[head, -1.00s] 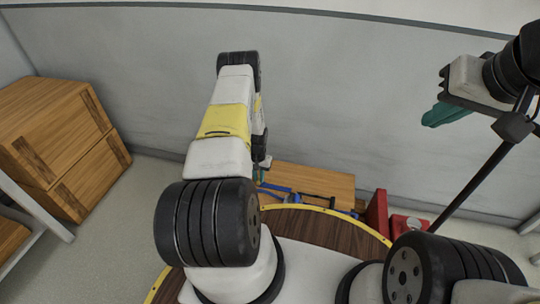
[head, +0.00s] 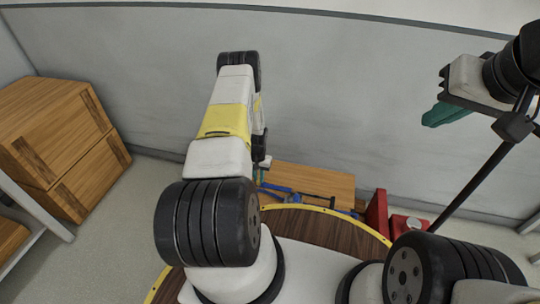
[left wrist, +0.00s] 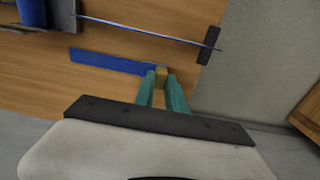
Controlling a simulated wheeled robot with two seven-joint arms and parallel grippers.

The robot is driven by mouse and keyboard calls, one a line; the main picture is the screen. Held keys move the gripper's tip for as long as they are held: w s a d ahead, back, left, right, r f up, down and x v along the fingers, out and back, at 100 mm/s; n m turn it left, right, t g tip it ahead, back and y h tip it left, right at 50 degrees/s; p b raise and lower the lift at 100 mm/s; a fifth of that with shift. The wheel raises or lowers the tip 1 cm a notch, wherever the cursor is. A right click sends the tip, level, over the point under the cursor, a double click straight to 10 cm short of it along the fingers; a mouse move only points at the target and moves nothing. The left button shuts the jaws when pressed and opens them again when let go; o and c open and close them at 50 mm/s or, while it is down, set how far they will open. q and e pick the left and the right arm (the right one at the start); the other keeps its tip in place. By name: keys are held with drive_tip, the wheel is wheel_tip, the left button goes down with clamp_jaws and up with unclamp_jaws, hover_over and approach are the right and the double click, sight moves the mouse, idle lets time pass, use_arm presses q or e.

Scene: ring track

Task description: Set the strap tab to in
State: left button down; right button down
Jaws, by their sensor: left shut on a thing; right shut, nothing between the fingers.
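The tab is at the end of a flat blue strap (left wrist: 112,65) lying over a wooden surface. In the head view my left arm hides most of this gripper and the tab, and blue parts (head: 282,191) show beside it. My right gripper (head: 445,114) is shut and empty, held up at the right before the wall. I cannot tell from these views which setting the tab is in.
The wooden bench top (head: 318,180) stands against the grey wall. A thin blue rod with a dark end piece (left wrist: 209,45) runs beyond the strap. A red block (head: 377,214) is to the right, and wooden boxes (head: 60,145) stand at the left. A round dark wood top lies nearer.

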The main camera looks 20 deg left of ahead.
use_arm(q)
drive_tip(key=d, duration=0.9)
drive_tip(key=shift+w+d, duration=0.3)
drive_tip(key=c, duration=1.4)
unclamp_jaws()
drive_tip(key=shift+o, duration=0.2)
wheel_tip(320, 180, up, 8)
drive_tip(key=shift+f, duration=0.1)
